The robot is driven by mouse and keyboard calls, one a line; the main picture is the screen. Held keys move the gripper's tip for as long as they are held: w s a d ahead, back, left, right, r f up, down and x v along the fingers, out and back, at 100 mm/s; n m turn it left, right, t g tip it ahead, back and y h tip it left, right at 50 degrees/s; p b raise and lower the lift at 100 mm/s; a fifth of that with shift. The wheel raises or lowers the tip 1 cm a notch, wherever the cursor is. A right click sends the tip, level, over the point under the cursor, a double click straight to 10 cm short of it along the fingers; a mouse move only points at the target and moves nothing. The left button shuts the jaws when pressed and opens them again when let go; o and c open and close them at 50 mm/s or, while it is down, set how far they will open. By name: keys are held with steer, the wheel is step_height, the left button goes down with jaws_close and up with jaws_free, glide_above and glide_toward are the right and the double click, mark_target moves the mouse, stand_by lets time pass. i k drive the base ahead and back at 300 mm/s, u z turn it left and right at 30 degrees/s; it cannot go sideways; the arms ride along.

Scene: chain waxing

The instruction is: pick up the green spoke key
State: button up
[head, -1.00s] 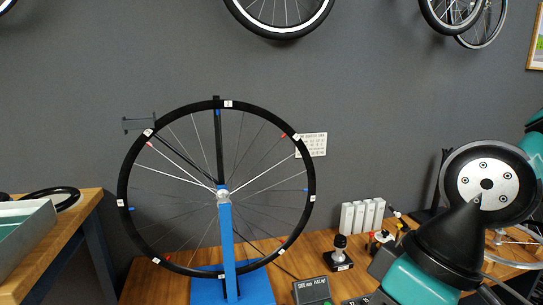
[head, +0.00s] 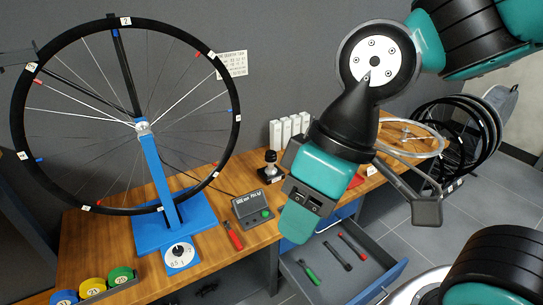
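A green-handled tool (head: 308,272), which looks like the green spoke key, lies in the open drawer (head: 374,273) below the bench, at the lower middle of the head view. A black tool (head: 338,256) and a red tool (head: 353,245) lie beside it to the right. My gripper (head: 360,181) is above and behind the drawer in the picture, apart from the tools. One grey finger shows at the right and part of the other at the left, spread wide.
A wheel (head: 236,110) stands on a blue truing stand (head: 160,180) on the wooden bench (head: 95,240). A grey-green box (head: 253,208), a red-handled tool (head: 233,236), a dial (head: 180,254) and coloured rolls (head: 93,287) are near the bench front. Several wheels (head: 462,135) stand at the right. Floor shows right of the drawer.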

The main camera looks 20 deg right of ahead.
mark_target(312, 277)
steer(key=z, duration=2)
steer(key=i, duration=0.65)
steer(key=u, duration=1.6)
steer(key=k, duration=0.45)
steer(key=u, duration=0.65)
steer(key=i, duration=0.25)
steer(key=z, duration=0.05)
